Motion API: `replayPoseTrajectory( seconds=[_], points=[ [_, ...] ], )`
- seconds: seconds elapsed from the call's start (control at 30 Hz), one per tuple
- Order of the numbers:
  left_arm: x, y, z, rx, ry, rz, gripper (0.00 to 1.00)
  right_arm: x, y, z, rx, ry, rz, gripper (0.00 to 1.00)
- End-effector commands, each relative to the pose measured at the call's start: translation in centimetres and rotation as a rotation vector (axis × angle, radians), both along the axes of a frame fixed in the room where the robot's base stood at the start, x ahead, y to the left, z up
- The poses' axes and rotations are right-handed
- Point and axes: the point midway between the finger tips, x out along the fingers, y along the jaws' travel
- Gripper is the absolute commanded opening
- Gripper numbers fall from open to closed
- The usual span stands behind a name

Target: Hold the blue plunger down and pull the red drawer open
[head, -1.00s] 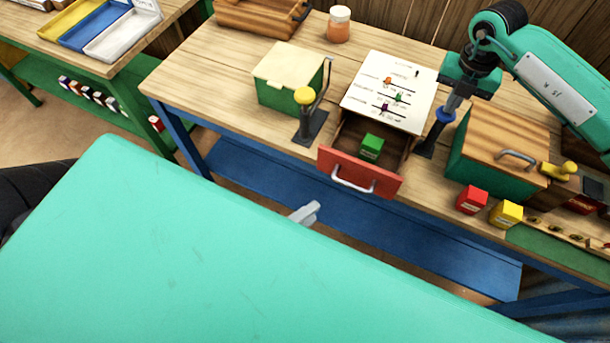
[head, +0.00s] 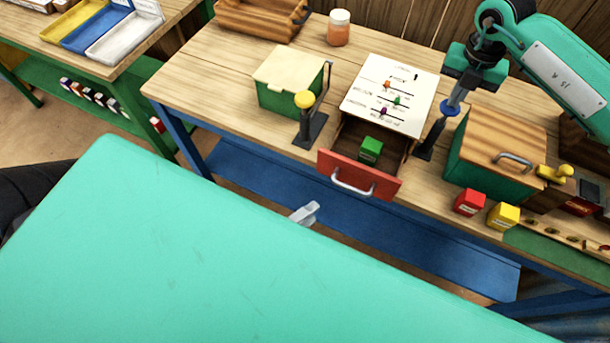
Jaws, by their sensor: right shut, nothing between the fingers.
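The red drawer (head: 335,173) stands pulled out below a white panel (head: 372,88), with a green block (head: 371,149) inside. Its pale handle (head: 352,187) is free. The blue plunger (head: 449,108) stands on a dark post right of the drawer. My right gripper (head: 457,100) is shut and empty, its fingertips just above the plunger's blue top; I cannot tell whether they touch it. My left gripper (head: 304,213) shows only as a grey tip beyond my teal arm, in front of and lower left of the drawer handle; the rest is hidden.
A yellow-topped lever (head: 305,100) stands left of the drawer, beside a green box (head: 275,92). A wood-topped green box (head: 500,140), a red block (head: 470,201) and a yellow block (head: 503,216) stand to the right. A jar (head: 339,28) stands at the back.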

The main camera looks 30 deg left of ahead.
Motion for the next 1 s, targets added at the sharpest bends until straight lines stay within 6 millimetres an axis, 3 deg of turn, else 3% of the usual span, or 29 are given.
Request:
replayPoseTrajectory(
  seconds=[0.8, 1.0],
  points=[
    [0.0, 0.0, 2.0, 0.000, 0.000, 0.000, 0.34, 0.1, 0.0, 6.0, 0.001, -0.003, 0.000, 0.00],
    [0.0, 0.0, 2.2, 0.000, 0.000, 0.000, 0.34, 0.0, 0.0, 6.6, 0.000, -0.001, 0.000, 0.00]
  ],
)
